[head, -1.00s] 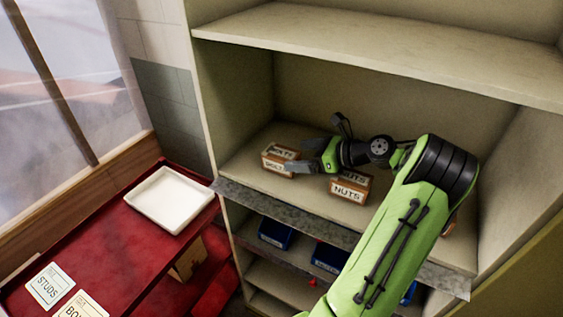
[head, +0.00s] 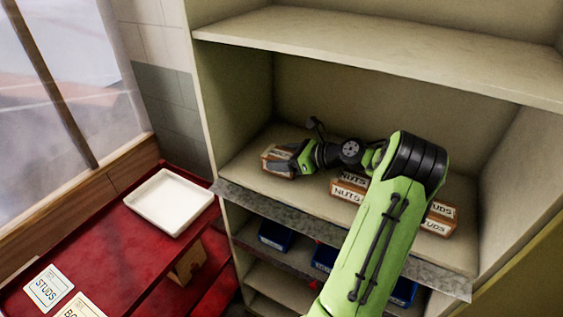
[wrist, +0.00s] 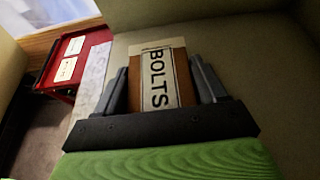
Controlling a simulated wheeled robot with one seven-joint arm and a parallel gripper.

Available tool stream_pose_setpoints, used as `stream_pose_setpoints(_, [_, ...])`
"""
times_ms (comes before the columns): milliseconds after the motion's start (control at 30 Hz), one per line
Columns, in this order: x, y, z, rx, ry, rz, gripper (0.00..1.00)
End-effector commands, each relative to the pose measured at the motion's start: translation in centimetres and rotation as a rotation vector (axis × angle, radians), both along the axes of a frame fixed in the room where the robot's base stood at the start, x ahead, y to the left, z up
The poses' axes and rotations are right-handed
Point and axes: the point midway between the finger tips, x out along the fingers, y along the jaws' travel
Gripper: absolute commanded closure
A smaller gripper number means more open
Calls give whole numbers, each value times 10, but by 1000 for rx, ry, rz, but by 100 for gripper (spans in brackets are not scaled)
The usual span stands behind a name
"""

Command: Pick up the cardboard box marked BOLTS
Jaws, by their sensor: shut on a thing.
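The cardboard box marked BOLTS (head: 272,158) is at the left end of the open shelf in the head view, partly hidden by my gripper (head: 284,163). In the wrist view the box (wrist: 160,78) lies between the two grey fingers of my gripper (wrist: 163,80), with its white BOLTS label facing the camera. The gripper is shut on the box, one finger on each side. The box appears to be on the shelf board; I cannot tell whether there is a gap under it.
A NUTS box (head: 348,187) and a STUDS box (head: 440,217) stand to the right on the same shelf (head: 250,178). Blue bins (head: 275,234) sit below. At left, a red bench (head: 120,245) holds a white tray (head: 168,200) and label cards (head: 48,287).

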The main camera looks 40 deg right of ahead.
Motion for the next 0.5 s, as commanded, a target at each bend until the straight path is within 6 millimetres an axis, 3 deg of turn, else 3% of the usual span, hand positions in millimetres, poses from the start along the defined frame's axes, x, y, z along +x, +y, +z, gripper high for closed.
stream_pose_setpoints(33, [0, 0, 0, 1, 0, 0, 66])
stream_pose_setpoints(133, [0, 0, 0, 1, 0, 0, 80])
stream_pose_setpoints(500, [-3, 3, 12, -4, -4, 1, 80])
